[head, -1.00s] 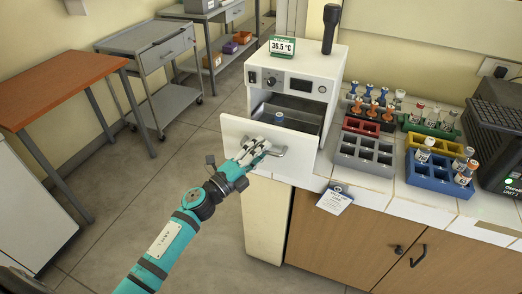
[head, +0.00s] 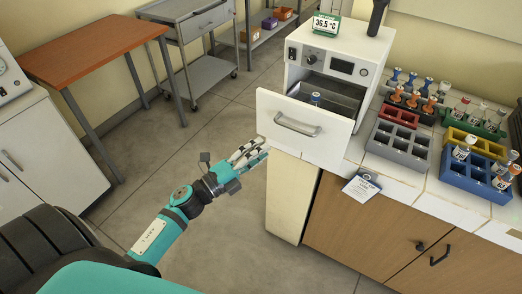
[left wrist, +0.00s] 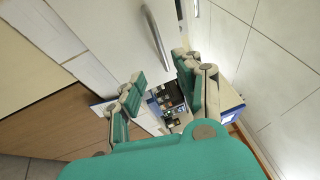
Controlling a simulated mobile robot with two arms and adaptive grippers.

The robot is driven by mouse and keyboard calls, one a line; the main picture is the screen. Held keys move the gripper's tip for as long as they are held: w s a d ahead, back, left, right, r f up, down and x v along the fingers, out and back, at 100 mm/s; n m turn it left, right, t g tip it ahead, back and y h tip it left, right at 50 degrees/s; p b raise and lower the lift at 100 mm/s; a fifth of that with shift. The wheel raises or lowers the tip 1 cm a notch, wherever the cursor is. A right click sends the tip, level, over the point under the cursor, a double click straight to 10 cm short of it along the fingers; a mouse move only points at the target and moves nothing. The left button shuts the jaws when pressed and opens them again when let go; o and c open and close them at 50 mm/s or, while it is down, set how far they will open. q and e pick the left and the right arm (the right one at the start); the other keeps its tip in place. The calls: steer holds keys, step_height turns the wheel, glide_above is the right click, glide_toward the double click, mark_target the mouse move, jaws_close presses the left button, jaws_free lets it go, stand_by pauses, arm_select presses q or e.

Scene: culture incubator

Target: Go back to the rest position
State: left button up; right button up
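My left gripper (head: 250,155) is open and empty, below and left of the drawer handle (head: 297,125), and apart from it. In the left wrist view the two fingers (left wrist: 162,95) stand apart with nothing between them, and the metal handle (left wrist: 157,38) shows above them. The white incubator (head: 335,55) stands on the counter with its drawer (head: 330,140) pulled open. A blue-capped tube (head: 315,99) stands in the drawer. My right gripper is not in view.
A grey rack (head: 398,145), a blue rack (head: 470,175) and several capped tubes stand on the counter at right. A tag (head: 362,188) hangs at the counter edge. An orange-topped table (head: 95,45) and a grey trolley (head: 190,20) stand at left. The floor between is clear.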

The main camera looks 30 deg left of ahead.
arm_select(q)
steer(key=s+a+f+n+g+y, duration=0.1)
steer(key=s+f+n+g+y, duration=0.3)
steer(key=f, duration=0.7)
steer(key=s+a+f+n+y, duration=0.1)
steer(key=f+n, duration=0.4)
steer(key=f, duration=0.6)
steer(key=s+a+f+n+g+y, duration=0.25)
steer(key=f+n, duration=0.25)
steer(key=f, duration=0.6)
steer(key=s+d+f+n+g, duration=0.3)
steer(key=s+f+n+g, duration=0.15)
steer(key=s+f, duration=0.95)
steer(key=s+d+f+n+g, duration=0.1)
steer(key=s+f+g, duration=0.2)
steer(key=s, duration=0.7)
steer(key=s+d+f+n+g, duration=0.2)
steer(key=s+f+g, duration=0.1)
steer(key=s, duration=0.7)
steer(key=shift+d+f+y, duration=0.25)
steer(key=shift+f+y, duration=0.2)
steer(key=shift+f, duration=0.4)
steer(key=shift+w, duration=0.1)
